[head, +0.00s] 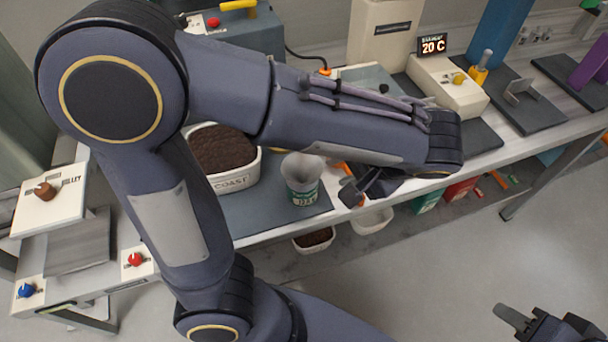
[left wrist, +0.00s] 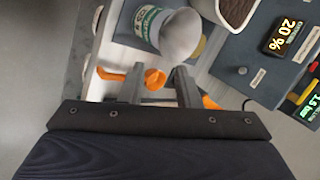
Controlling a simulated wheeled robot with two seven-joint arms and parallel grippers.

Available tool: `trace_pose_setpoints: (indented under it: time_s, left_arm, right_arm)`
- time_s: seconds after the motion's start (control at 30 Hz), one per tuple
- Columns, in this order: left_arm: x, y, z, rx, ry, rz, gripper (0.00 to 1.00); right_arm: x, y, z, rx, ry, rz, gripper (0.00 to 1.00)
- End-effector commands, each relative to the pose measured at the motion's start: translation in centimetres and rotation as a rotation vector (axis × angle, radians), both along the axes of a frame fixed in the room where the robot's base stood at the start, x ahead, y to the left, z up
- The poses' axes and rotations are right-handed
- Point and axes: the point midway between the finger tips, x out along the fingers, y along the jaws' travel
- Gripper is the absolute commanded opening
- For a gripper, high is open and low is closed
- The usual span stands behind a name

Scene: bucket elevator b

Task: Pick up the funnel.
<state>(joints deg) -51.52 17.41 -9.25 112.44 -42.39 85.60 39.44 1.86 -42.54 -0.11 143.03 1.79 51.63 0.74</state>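A grey, flared piece that looks like the funnel (head: 302,167) sits at the top of a can with a green label (head: 304,193), near the bench's front edge. In the left wrist view the grey funnel (left wrist: 182,36) lies just beyond my fingers, with the labelled can (left wrist: 146,22) beside it. I cannot tell how deep it sits in the can. My left gripper (head: 353,192) is open, to the right of the can and apart from it. In the left wrist view its two fingers (left wrist: 158,88) are spread, with an orange piece (left wrist: 155,79) showing between them. My right gripper (head: 548,322) is at the bottom right, partly cut off.
A white tub of dark soil (head: 222,152) stands left of the can. A 20 C display (head: 432,45) and a yellow-handled tool (head: 480,70) are further back. Bins (head: 314,240) sit below the bench. The floor at front right is clear. My left arm hides much of the bench.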

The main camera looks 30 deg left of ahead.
Motion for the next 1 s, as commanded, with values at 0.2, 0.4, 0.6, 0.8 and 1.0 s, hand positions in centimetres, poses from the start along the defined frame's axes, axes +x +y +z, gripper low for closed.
trace_pose_setpoints:
  time_s: [0.2, 0.4, 0.6, 0.8, 1.0]
  left_arm:
    - [0.4, 1.0, -1.8, 0.015, -0.006, -0.002, 0.3]
    - [0.1, 2.5, -4.0, 0.015, -0.002, -0.002, 0.3]
    - [0.4, 3.9, -6.1, 0.012, -0.004, -0.001, 0.3]
    - [0.5, 4.1, -6.4, 0.011, -0.006, -0.003, 0.3]
    - [0.5, 4.0, -6.4, 0.011, -0.006, -0.003, 0.14]
  right_arm:
    - [0.0, 0.0, -0.1, 0.0, 0.0, 0.0, 0.36]
    - [0.0, 0.0, 0.0, 0.0, -0.001, 0.0, 0.36]
    - [0.0, 0.0, -0.1, 0.0, 0.0, 0.0, 0.36]
    - [0.0, 0.0, -0.1, 0.0, 0.0, 0.0, 0.36]
    - [0.0, 0.0, -0.1, 0.0, 0.0, 0.0, 0.36]
